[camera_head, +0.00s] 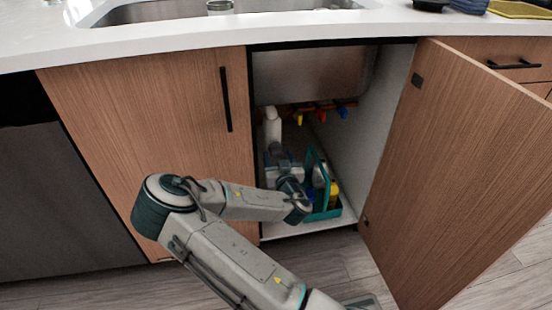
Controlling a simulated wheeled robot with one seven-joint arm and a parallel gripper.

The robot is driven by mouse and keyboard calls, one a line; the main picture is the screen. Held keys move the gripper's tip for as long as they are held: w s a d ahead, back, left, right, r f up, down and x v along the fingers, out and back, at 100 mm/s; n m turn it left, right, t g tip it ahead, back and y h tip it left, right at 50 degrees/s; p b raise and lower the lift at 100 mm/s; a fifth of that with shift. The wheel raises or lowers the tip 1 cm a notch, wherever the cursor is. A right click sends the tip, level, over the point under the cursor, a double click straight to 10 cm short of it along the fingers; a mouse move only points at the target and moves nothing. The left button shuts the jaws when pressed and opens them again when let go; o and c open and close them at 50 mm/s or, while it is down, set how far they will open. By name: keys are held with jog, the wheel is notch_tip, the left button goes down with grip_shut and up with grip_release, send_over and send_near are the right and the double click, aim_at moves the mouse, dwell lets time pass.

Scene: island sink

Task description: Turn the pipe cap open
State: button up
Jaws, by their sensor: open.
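Under the sink, inside the open cabinet, a copper-coloured pipe run (310,106) crosses the back. Small coloured fittings hang along it: a yellow one (298,118), a red one (322,117) and a blue one (343,113). I cannot tell which of these, if any, is the pipe cap. My arm reaches into the cabinet from below. My gripper (277,152) is small and partly hidden by my wrist; it is open, below and left of the fittings, and appears apart from them.
A teal caddy (334,211) with bottles stands on the cabinet floor, close to my wrist. A white bottle-like shape (272,126) is at the left. The open wooden door (455,165) bounds the right, a closed door (150,130) the left. The sink basin (310,75) hangs above.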

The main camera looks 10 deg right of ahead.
jog(key=shift+w, duration=0.75)
jog(key=c, duration=1)
jog(key=shift+a, duration=0.2)
jog(key=shift+d, duration=0.1)
